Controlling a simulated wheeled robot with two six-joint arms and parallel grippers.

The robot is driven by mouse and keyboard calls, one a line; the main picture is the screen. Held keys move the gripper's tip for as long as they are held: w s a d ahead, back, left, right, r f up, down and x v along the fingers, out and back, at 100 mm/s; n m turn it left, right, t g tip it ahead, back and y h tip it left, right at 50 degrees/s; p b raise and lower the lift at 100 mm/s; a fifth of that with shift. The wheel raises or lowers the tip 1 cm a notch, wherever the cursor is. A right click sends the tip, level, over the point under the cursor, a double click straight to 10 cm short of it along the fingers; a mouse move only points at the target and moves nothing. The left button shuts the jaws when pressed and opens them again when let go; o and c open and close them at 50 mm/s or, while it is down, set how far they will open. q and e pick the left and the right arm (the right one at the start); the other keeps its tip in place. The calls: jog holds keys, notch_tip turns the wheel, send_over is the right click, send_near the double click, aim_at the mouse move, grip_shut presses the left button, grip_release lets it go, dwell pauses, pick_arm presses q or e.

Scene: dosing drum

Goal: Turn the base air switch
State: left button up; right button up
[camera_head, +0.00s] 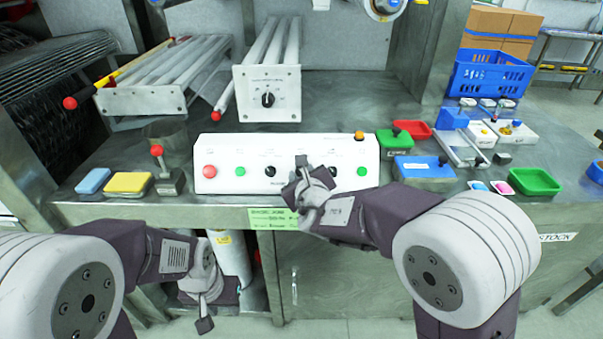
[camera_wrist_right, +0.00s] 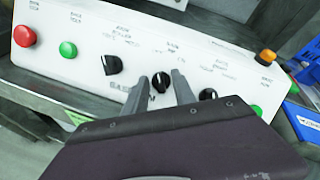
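A white control panel (camera_head: 230,178) stands on the steel counter. In the right wrist view its face shows a red button (camera_wrist_right: 25,36), a green button (camera_wrist_right: 68,49), a left black knob (camera_wrist_right: 111,64), a middle black knob (camera_wrist_right: 161,82), a right black knob (camera_wrist_right: 208,94) and another green button (camera_wrist_right: 257,110). The small labels are too blurred to tell which is base air. My right gripper (camera_wrist_right: 160,78) is open, its fingers on either side of the middle knob; contact cannot be told. My left gripper (camera_head: 205,322) hangs low before the counter; its finger gap is unclear.
An orange button (camera_head: 360,135) stands on the panel's top right. A red-knobbed lever (camera_head: 157,151), a yellow sponge (camera_head: 128,183) and a blue sponge (camera_head: 93,181) are left. Green (camera_head: 535,181) and red (camera_head: 411,129) trays and a blue box (camera_head: 424,168) are right.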

jog(key=p+v, duration=0.1)
jog(key=v, duration=0.8)
